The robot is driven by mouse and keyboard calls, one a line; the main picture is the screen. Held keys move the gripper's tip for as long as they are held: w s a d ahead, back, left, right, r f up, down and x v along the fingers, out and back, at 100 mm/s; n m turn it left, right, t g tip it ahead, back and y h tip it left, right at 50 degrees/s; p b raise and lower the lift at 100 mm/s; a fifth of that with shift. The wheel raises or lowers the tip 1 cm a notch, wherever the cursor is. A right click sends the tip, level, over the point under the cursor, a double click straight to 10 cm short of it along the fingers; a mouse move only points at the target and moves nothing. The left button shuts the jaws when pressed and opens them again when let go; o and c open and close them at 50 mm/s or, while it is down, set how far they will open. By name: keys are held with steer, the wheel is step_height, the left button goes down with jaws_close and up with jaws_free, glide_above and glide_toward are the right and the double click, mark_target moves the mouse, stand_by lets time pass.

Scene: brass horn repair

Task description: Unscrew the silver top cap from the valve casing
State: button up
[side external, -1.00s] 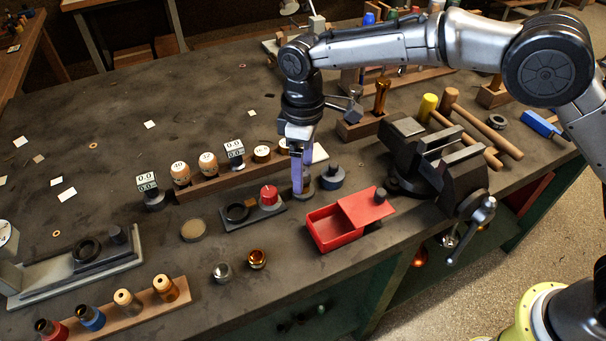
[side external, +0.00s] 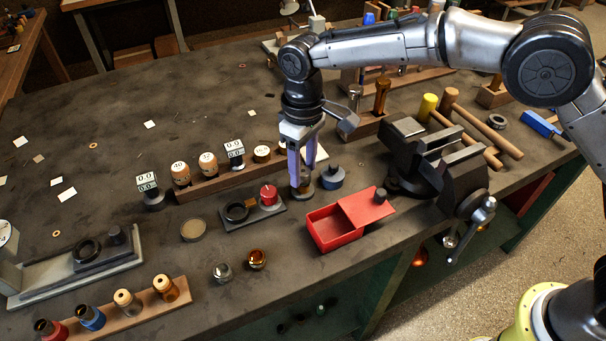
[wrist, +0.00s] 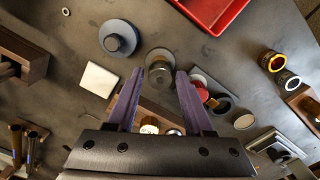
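A short upright grey metal cylinder on a round base, apparently the valve casing with its cap (side external: 303,190), stands on the bench behind the red box. In the wrist view its round grey top (wrist: 160,72) lies between my purple fingertips. My gripper (side external: 302,178) points straight down over it, also seen in the wrist view (wrist: 161,76). The fingers are spread, with a visible gap on each side of the top in the wrist view. The seam between cap and casing is too small to make out.
A blue-grey round piece with a dark knob (side external: 332,177) stands close to the right. The red box (side external: 335,228) is in front. A dark plate with a red knob (side external: 268,196) is left, and a wooden gauge rack (side external: 215,180) is behind it. Loose silver (side external: 222,272) and brass (side external: 257,259) pieces lie near the front edge.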

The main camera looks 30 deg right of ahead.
jaws_close()
steer(key=n, duration=0.4)
stand_by(0.4)
steer(key=n, duration=0.4)
